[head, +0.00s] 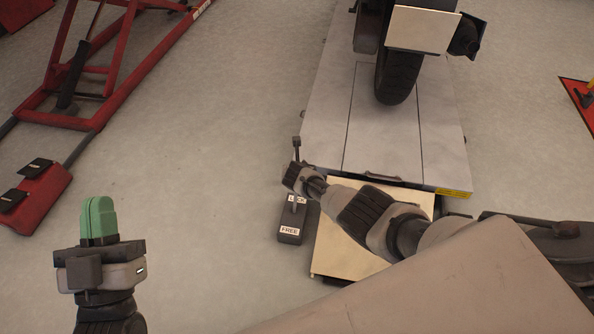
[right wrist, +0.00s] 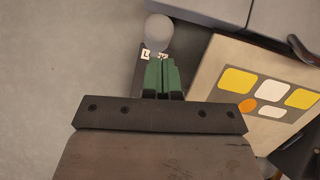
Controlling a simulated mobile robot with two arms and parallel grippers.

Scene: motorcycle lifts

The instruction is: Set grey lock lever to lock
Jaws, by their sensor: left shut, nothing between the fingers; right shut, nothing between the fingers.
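The grey lock lever stands on a dark box (head: 290,220) on the floor beside the lift. The box has a LOCK label (head: 297,198) at its far end and a FREE label (head: 289,231) at its near end. In the right wrist view the lever's round pale grey knob (right wrist: 158,30) is just past my right gripper's green fingertips (right wrist: 161,62); I cannot tell if they touch. In the head view my right gripper (head: 299,180) is over the box's far end, its fingers hidden. Both grippers are shut and empty. My left gripper (head: 98,205) is well left of the box.
A pale panel (head: 345,245) stands right of the box; the right wrist view shows yellow, white and orange patches (right wrist: 262,95) on it. The grey lift platform (head: 400,140) with a motorcycle wheel (head: 395,80) lies beyond. A red lift frame (head: 110,70) is at left. Floor between is clear.

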